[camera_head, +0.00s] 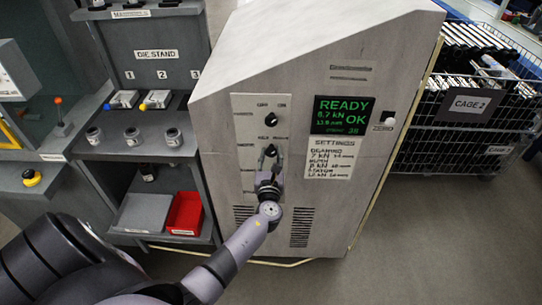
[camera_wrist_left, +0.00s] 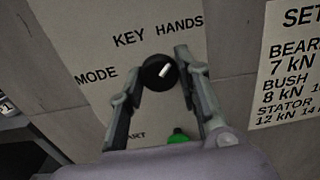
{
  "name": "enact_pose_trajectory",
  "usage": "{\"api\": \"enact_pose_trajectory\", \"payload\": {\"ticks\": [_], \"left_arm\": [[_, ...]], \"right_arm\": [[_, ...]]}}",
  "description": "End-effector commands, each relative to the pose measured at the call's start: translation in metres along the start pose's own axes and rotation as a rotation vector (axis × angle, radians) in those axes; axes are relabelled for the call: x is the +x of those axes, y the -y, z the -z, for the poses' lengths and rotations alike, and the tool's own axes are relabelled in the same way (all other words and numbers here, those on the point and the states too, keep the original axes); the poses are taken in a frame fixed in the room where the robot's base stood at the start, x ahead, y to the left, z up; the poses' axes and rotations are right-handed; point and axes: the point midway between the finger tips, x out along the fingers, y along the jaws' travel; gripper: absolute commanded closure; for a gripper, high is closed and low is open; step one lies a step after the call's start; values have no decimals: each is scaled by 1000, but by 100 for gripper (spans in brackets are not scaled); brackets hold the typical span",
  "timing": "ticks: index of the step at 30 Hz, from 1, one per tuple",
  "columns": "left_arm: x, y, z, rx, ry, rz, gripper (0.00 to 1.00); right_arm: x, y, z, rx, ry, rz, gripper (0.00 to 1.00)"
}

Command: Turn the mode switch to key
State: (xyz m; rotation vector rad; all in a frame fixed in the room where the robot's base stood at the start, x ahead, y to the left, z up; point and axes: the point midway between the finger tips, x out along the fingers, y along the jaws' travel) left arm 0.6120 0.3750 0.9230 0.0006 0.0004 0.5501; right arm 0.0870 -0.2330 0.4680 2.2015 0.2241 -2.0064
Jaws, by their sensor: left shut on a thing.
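The mode switch (camera_wrist_left: 158,72) is a round black knob with a white pointer mark, on the pale control panel (camera_wrist_left: 72,18) with the labels MODE, KEY and HANDS. In the left wrist view its pointer slants up and right, toward the HANDS side. My left gripper (camera_wrist_left: 160,70) is shut on the knob, with one finger on each side of it. In the head view the left gripper (camera_head: 270,158) reaches up to the lower knob of the panel and partly hides the panel below. My right gripper is not in view.
Another black knob (camera_head: 271,119) sits above on the panel. A green button (camera_wrist_left: 179,136) lies below the switch, between my fingers. A screen (camera_head: 342,115) reads READY OK. A die stand (camera_head: 150,55) with a red bin (camera_head: 185,213) is left; a wire cage (camera_head: 440,150) is right.

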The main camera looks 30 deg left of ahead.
Motion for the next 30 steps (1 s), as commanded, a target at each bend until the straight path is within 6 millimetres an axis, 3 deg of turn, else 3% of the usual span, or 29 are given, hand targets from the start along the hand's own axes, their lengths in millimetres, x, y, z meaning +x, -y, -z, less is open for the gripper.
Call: {"api": "enact_pose_trajectory", "payload": {"ticks": [7, 19, 30], "left_arm": [[0, 0, 0, 0, 0, -1, 97], [0, 0, 2, -79, 1, 0, 97], [0, 1, 4, -378, 2, 1, 97]], "right_arm": [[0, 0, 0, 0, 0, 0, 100], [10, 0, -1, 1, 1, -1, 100], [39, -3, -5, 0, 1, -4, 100]]}}
